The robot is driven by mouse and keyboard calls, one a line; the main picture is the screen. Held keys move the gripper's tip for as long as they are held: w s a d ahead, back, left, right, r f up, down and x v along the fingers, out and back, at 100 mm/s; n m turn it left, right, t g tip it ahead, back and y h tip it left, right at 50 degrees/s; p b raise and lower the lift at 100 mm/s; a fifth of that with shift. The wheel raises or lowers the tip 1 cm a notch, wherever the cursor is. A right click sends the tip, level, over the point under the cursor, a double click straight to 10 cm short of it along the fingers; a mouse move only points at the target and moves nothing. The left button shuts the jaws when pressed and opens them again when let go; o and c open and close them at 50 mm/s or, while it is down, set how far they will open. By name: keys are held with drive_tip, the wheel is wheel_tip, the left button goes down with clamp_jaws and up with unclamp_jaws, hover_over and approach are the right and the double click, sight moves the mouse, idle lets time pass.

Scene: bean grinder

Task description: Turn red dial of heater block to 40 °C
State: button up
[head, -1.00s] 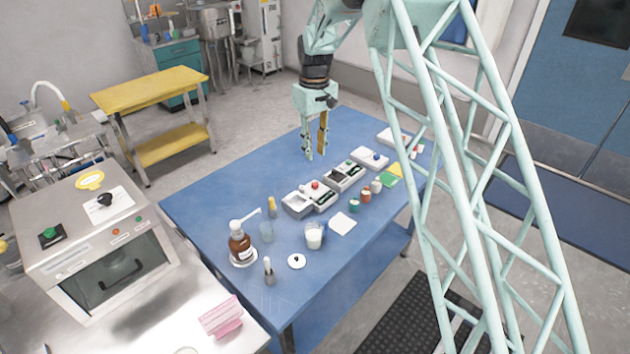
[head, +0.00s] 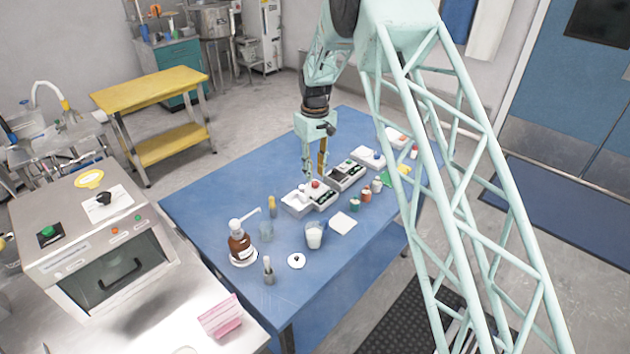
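The heater block (head: 322,203) is a small white and grey unit in a row of similar units on the blue table. Its red dial (head: 315,184) shows on top as a small red knob; its scale and setting are too small to read. My gripper (head: 315,175) points down just above and behind the red dial, with its fingers apart and nothing visible between them. From this view I cannot tell whether a fingertip touches the dial.
Similar units with black panels (head: 346,172) and a blue knob (head: 376,153) continue to the back right. Small bottles (head: 366,195), a beaker (head: 314,235) and a brown pump bottle (head: 240,246) stand in front. The table's back left (head: 235,165) is clear.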

sight(315, 183)
drive_tip(key=shift+f, duration=1.95)
drive_tip(key=shift+c, duration=0.4)
drive_tip(key=c, duration=0.5)
